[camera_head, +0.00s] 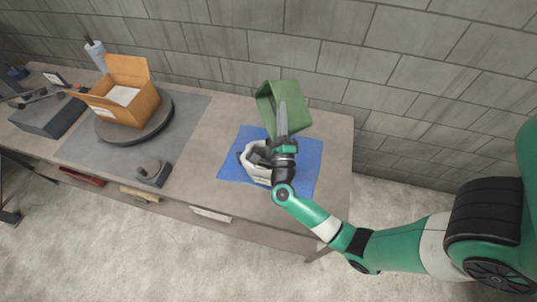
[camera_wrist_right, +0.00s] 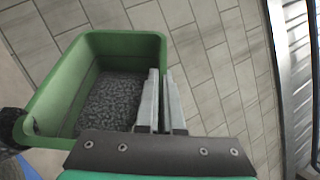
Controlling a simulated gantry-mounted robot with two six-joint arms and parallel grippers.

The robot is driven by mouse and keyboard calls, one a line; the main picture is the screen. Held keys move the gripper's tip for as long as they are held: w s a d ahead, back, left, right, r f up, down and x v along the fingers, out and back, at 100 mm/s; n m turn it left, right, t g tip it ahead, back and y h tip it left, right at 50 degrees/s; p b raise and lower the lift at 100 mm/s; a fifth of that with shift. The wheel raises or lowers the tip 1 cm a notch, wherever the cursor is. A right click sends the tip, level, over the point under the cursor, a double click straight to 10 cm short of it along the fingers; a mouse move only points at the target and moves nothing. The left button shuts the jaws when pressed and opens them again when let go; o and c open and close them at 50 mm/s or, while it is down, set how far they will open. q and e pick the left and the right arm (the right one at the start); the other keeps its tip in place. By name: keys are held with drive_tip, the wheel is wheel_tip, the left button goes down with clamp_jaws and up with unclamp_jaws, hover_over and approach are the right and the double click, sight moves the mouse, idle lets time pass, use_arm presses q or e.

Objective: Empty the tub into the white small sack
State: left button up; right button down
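The green tub (camera_head: 297,95) is tilted above the table, behind the sack. In the right wrist view the tub (camera_wrist_right: 125,45) holds dark grey granules at its bottom. My right gripper (camera_head: 281,108) has its fingers close together on the tub's wall; they show at the wall in the wrist view (camera_wrist_right: 160,100). The white small sack (camera_head: 247,167) stands on a blue mat, its mouth open and dark grey inside. My right wrist partly hides the sack. My left gripper is in neither view.
The blue mat (camera_head: 304,168) lies at the table's right end. An open cardboard box (camera_head: 142,105) sits on a round dark turntable (camera_head: 105,131) at left. A small dark device (camera_head: 153,173) is at the front edge. A brick wall closes the back.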

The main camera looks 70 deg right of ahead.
drive_tip(key=shift+s+d, duration=0.15)
drive_tip(key=shift+d, duration=0.05)
drive_tip(key=shift+w+a+r+n+t+b, duration=0.1)
drive_tip(key=shift+w+a+n+t+b, duration=0.4)
drive_tip(key=shift+w+a+n+t, duration=0.5)
drive_tip(key=shift+w+a+n+t+b, duration=0.45)
drive_tip(key=shift+a+n+t, duration=0.2)
drive_tip(key=shift+n, duration=0.65)
idle(0.3)
drive_tip(key=shift+w+a+f+n+t+y+b, duration=0.1)
drive_tip(key=shift+w+a+n+t+y+b, duration=0.15)
drive_tip(key=shift+a+n+t, duration=0.4)
drive_tip(key=shift+w+a+f+n+t+y+b, duration=0.15)
drive_tip(key=shift+w+a+n+t+b, duration=0.15)
drive_tip(key=shift+n, duration=0.55)
drive_tip(key=shift+w+a+n, duration=0.1)
drive_tip(key=shift+w+n, duration=0.1)
drive_tip(key=shift+n, duration=0.1)
